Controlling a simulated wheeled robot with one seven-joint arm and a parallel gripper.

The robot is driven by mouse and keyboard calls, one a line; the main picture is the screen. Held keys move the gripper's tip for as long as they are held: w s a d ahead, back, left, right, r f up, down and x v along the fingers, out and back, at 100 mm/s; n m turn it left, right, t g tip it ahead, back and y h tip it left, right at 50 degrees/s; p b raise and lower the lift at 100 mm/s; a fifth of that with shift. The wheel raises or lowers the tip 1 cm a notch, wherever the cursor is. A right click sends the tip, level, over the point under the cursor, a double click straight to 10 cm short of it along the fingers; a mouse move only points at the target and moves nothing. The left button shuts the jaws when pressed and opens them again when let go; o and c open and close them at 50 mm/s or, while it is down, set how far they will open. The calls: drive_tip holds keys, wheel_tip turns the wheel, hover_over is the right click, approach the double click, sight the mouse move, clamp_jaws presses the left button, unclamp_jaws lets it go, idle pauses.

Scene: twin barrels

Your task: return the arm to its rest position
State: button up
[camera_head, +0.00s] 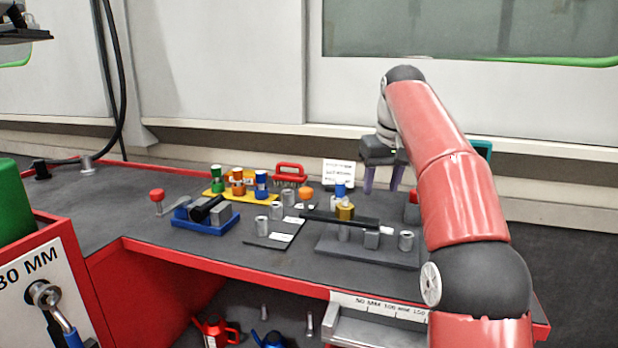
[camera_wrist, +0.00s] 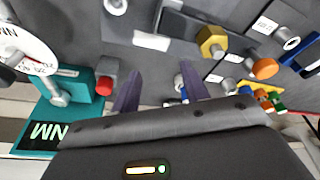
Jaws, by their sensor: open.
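My red arm reaches up from the lower right in the head view and bends down over the right part of the bench. My gripper (camera_head: 383,178) hangs above the bench top with its two purple fingers pointing down. In the wrist view the fingers of my gripper (camera_wrist: 160,92) stand apart with nothing between them. The gripper is open and empty, and it is clear of the objects below it.
The grey bench (camera_head: 95,205) has a red edge. It bears a blue block (camera_head: 205,218), a yellow tray (camera_head: 215,193) with several bottles, a red-handled brush (camera_head: 290,174) and a dark plate (camera_head: 340,250). A teal device (camera_wrist: 78,88) stands left of my fingers in the wrist view.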

drive_tip(key=shift+s+r, duration=0.2)
drive_tip(key=shift+s, duration=0.25)
drive_tip(key=s+f+m+t, duration=0.1)
drive_tip(key=s+f, duration=0.2)
drive_tip(key=s, duration=1.3)
drive_tip(key=s+f+m+t, duration=0.1)
drive_tip(key=s+f, duration=1.5)
drive_tip(key=s, duration=0.2)
drive_tip(key=shift+h, duration=0.3)
